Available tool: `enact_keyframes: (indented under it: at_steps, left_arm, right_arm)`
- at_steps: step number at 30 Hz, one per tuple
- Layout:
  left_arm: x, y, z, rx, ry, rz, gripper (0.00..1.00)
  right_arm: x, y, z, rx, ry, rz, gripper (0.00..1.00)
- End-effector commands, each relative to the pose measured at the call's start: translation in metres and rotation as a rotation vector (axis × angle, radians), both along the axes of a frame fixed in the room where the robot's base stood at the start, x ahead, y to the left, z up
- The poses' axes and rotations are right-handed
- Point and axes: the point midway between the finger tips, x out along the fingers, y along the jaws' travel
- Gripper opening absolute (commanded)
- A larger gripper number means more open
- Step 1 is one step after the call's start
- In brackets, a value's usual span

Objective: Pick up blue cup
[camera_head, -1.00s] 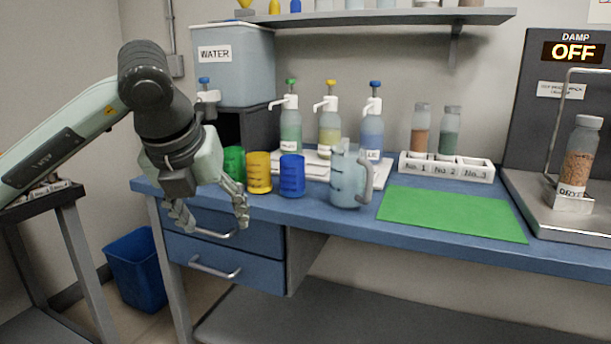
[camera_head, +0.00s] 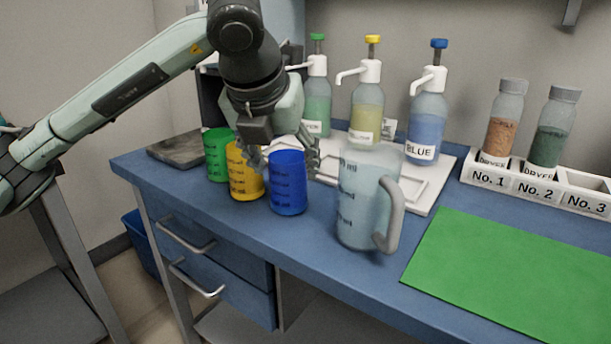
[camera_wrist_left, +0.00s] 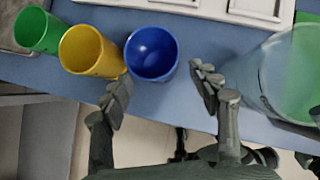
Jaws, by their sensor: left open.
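The blue cup (camera_head: 288,183) stands upright on the blue bench near its front edge. It is the rightmost of a row with a yellow cup (camera_head: 244,172) and a green cup (camera_head: 217,155). My left gripper (camera_head: 288,160) is open, just behind and above the blue cup in the head view. In the left wrist view the blue cup (camera_wrist_left: 151,54) lies ahead of the two spread fingers (camera_wrist_left: 160,98), closer to the left finger and apart from both. The gripper is empty. My right gripper is not in view.
A clear measuring jug (camera_head: 362,200) stands right of the blue cup, its handle to the right. Behind are a white tray (camera_head: 437,170) and pump bottles (camera_head: 427,125). A green mat (camera_head: 500,280) lies at right. Between blue cup and jug is a narrow gap.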

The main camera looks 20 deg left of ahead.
Motion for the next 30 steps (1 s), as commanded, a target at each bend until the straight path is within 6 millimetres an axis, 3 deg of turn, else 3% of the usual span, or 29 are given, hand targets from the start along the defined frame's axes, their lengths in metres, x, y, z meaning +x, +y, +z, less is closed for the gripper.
enact_keyframes:
  at_steps: [8,18,26,30]
  left_arm:
    - [0.015,0.002,-0.025,0.002,0.004,0.001,0.61]
    - [0.038,0.006,-0.063,0.001,0.004,0.001,0.61]
    - [0.040,0.006,-0.066,0.000,0.002,0.000,0.61]
    - [0.040,0.006,-0.066,0.000,0.002,0.000,0.45]
  right_arm:
    - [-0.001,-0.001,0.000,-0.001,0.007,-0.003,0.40]
    - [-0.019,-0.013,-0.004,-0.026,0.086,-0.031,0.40]
    - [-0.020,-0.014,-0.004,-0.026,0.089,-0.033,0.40]
    - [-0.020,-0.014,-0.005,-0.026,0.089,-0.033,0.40]
